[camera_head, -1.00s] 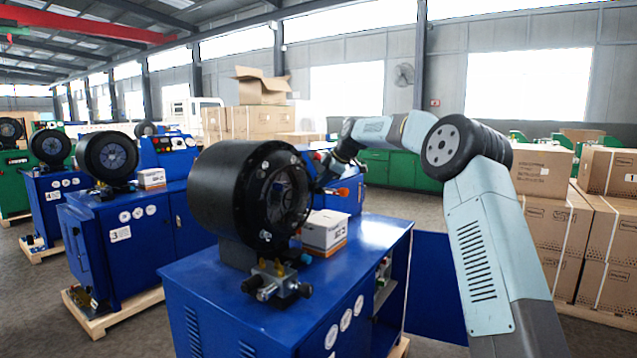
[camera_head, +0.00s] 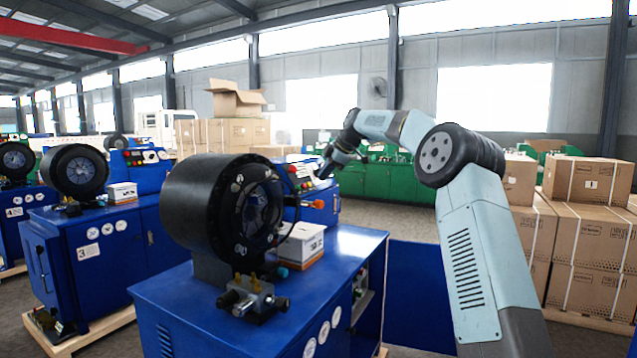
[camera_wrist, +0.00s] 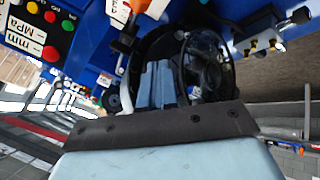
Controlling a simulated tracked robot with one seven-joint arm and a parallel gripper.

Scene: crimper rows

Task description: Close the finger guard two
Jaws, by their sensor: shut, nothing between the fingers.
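The nearest crimper (camera_head: 205,195) has a thick black drum on a blue cabinet. Its round front face (camera_head: 258,205) is turned right. I take the finger guard to be the dark ring with a see-through pane (camera_wrist: 208,62) in the wrist view; how far it stands open I cannot tell. My gripper (camera_head: 325,170) is right of the drum face, with a gap between them in the picture. In the wrist view the pale blue-grey fingers of my gripper (camera_wrist: 158,72) are together and empty, just left of the ring. No number two label is readable.
A control box with coloured buttons (camera_head: 300,178) and an orange-tipped part (camera_head: 318,204) stand close to my gripper. A small white carton (camera_head: 302,243) sits on the cabinet top. A valve block (camera_head: 250,297) is in front. More crimpers (camera_head: 75,172) stand left; stacked cartons (camera_head: 590,240) stand right.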

